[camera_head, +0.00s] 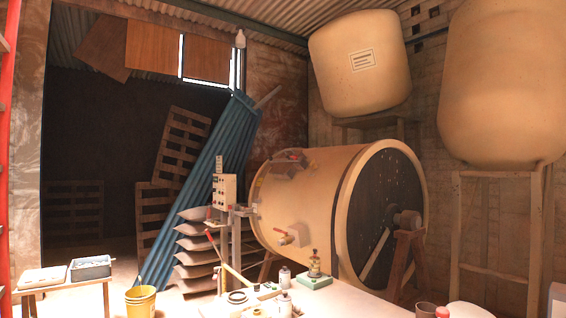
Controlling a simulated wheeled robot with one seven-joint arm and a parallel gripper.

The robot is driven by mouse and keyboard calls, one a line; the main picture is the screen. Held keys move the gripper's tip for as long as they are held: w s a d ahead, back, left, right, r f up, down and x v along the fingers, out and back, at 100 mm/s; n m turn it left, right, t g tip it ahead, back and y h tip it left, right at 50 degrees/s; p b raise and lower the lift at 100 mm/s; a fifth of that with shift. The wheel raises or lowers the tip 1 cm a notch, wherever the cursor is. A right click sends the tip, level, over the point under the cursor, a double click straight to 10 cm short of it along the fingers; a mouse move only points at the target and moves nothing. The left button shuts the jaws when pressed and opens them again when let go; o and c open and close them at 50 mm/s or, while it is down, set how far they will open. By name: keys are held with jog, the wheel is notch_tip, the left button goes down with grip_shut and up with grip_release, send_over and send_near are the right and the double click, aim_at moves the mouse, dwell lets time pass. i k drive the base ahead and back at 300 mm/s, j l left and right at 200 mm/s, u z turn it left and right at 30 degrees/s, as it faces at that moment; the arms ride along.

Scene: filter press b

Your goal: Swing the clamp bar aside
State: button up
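I cannot clearly make out which part is the clamp bar. A small metal stand with upright posts (236,245) rises behind the worktop, left of the large drum. A thin pale bar (232,272) slants down to the right in front of it, with a red-tipped lever (211,240) at its upper left. Whether this is the filter press and its clamp is too small to tell. My gripper is not in view.
A pale worktop (340,304) holds bottles (284,277), rings (238,297) and a green-based device (315,272). The large horizontal drum (310,190) stands behind. A yellow bucket (140,301) and a low table (40,281) with a grey bin (90,268) stand left.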

aim_at(288, 160)
jog(key=i+j+u, duration=0.7)
jog(key=i, duration=0.25)
jog(key=i+j+u, duration=0.1)
jog(key=i+u, duration=0.3)
jog(key=i+j, duration=0.1)
jog(key=i, duration=0.9)
jog(key=i+z, duration=0.1)
jog(key=i, duration=0.85)
jog(key=i+z, duration=0.1)
jog(key=i, duration=0.85)
jog(key=i+j+z, duration=0.1)
jog(key=i, duration=0.85)
jog(key=i+z, duration=0.35)
jog(key=i, duration=0.2)
jog(key=i+z, duration=0.4)
jog(key=i+j+z, duration=0.35)
jog(key=i, duration=0.25)
